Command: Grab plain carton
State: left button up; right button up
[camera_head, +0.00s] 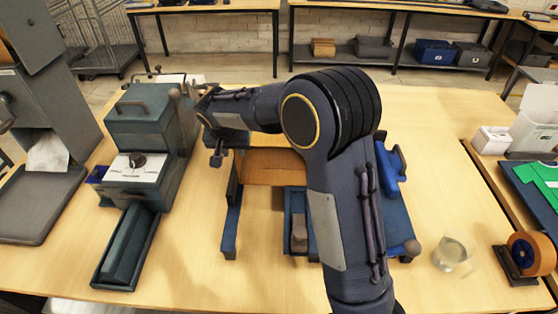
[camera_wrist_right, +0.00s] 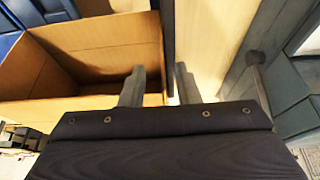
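The plain carton (camera_head: 272,166) is a brown cardboard box, mostly hidden behind my right arm in the head view, within a blue frame on the table. In the right wrist view, the carton (camera_wrist_right: 95,60) is open at the top and looks empty. My right gripper (camera_head: 217,155) is at the carton's left side in the head view. In the wrist view, the right gripper (camera_wrist_right: 160,85) has its fingers apart, one over the carton's inside and one beyond its side wall. I cannot tell whether they touch it. My left gripper is not in view.
A grey-blue machine (camera_head: 140,160) stands close left of the gripper. A blue tray (camera_head: 295,205) and blue frame leg (camera_head: 231,225) are near the carton. A clear cup (camera_head: 450,253) and tape dispenser (camera_head: 525,258) are at the right. The table's right middle is clear.

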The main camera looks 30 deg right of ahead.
jog(key=p+x, duration=0.1)
jog(key=x, duration=0.3)
jog(key=shift+a+f, duration=0.1)
jog(key=shift+a, duration=0.05)
grip_shut()
dwell(1.2)
